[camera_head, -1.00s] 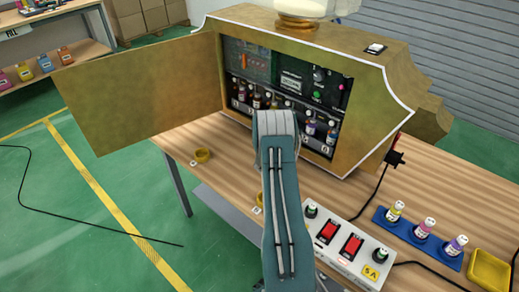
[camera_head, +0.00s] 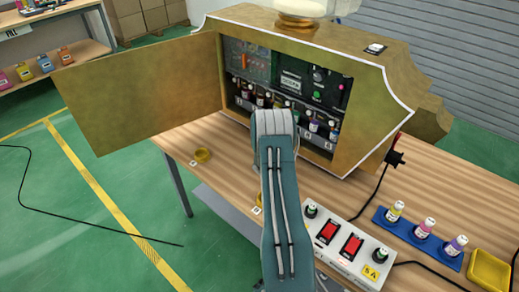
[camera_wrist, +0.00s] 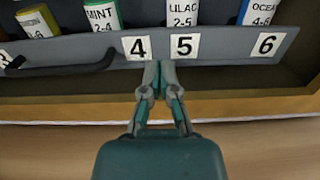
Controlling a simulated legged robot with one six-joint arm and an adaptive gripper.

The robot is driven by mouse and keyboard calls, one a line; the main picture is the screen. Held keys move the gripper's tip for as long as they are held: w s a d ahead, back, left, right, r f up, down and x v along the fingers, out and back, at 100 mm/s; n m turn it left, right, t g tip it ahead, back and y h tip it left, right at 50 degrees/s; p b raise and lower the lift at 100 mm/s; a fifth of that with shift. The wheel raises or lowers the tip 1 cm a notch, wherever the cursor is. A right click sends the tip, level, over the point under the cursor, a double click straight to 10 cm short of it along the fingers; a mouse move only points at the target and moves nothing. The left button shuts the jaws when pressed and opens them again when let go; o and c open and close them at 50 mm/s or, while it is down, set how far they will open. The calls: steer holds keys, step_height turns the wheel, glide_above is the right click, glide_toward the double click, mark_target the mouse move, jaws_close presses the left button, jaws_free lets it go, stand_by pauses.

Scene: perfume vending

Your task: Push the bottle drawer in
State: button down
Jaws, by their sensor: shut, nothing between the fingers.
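The bottle drawer has a grey front (camera_wrist: 215,52) with white number labels, and several bottles stand in it. In the wrist view the bottles carry names such as MINT (camera_wrist: 103,18), LILAC (camera_wrist: 183,12) and OCEAN. A black handle (camera_wrist: 70,62) runs along the left part of the front. My gripper (camera_wrist: 160,68) is shut and empty, its tips at the lower edge of the front between labels 4 and 5, seemingly touching it. In the head view the bottles (camera_head: 314,125) show low inside the open cabinet, and my arm hides the gripper and the drawer's middle.
The golden cabinet (camera_head: 370,100) stands on a wooden table (camera_head: 215,150), its door (camera_head: 140,90) swung open to the left. A switch box (camera_head: 345,245), a blue bottle rack (camera_head: 418,240) and a yellow tray (camera_head: 490,270) are at the front right.

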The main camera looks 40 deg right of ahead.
steer(key=shift+s+a, duration=0.2)
steer(key=shift+a, duration=2.05)
steer(key=shift+s+a, duration=0.15)
steer(key=shift+a, duration=2.1)
steer(key=s+a+r+m+g+y, duration=0.2)
steer(key=a+r+m, duration=0.35)
steer(key=r, duration=0.45)
steer(key=s+a+r+m+g+y, duration=0.3)
steer(key=a+r+m, duration=0.3)
steer(key=r, duration=0.4)
steer(key=s+a+r+m+t+y, duration=0.2)
steer(key=s+a+r+t+y, duration=0.1)
steer(key=a, duration=0.8)
steer(key=s+a+r+m+t+y, duration=0.3)
steer(key=s+a+y, duration=0.2)
steer(key=a, duration=0.6)
steer(key=s+a+r+m+t+y, duration=0.2)
steer(key=s+a+r+t+y, duration=0.1)
steer(key=a, duration=0.8)
steer(key=shift+s+a+r+y, duration=0.15)
steer(key=shift+s+a+y, duration=0.3)
steer(key=shift+y, duration=0.55)
steer(key=shift+d, duration=0.15)
